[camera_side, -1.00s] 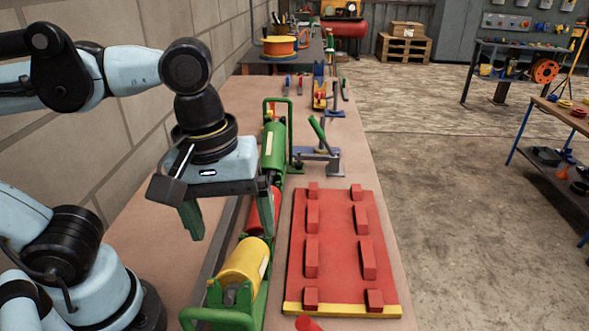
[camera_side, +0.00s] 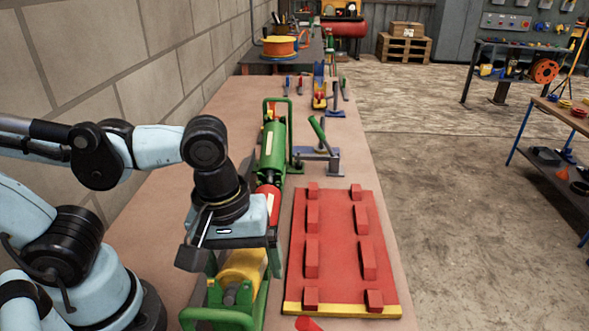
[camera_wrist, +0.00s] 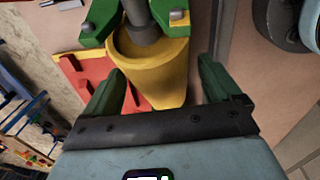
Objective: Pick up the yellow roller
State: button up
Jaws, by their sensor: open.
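The yellow roller (camera_side: 243,265) lies at the near end of a row of rollers, held in a green frame (camera_side: 222,317). In the wrist view the yellow roller (camera_wrist: 155,82) shows between my two green fingers, with a grey shaft and green frame arms at its end. My gripper (camera_side: 244,272) is open and sits over the roller, one finger on each side; it also shows in the wrist view (camera_wrist: 162,85). Both fingers look apart from the roller in the wrist view. The gripper body hides part of the roller in the side view.
A red roller (camera_side: 268,201) and a green roller (camera_side: 272,147) continue the row. A red panel with raised blocks (camera_side: 338,240) lies close to its right. A blue-grey clamp with a green lever (camera_side: 321,155) stands behind the panel. A block wall (camera_side: 100,50) bounds the left.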

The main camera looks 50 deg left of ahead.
jog(key=shift+c, duration=0.2)
jog(key=c, duration=1.5)
jog(key=shift+o, duration=0.2)
jog(key=shift+r, duration=0.15)
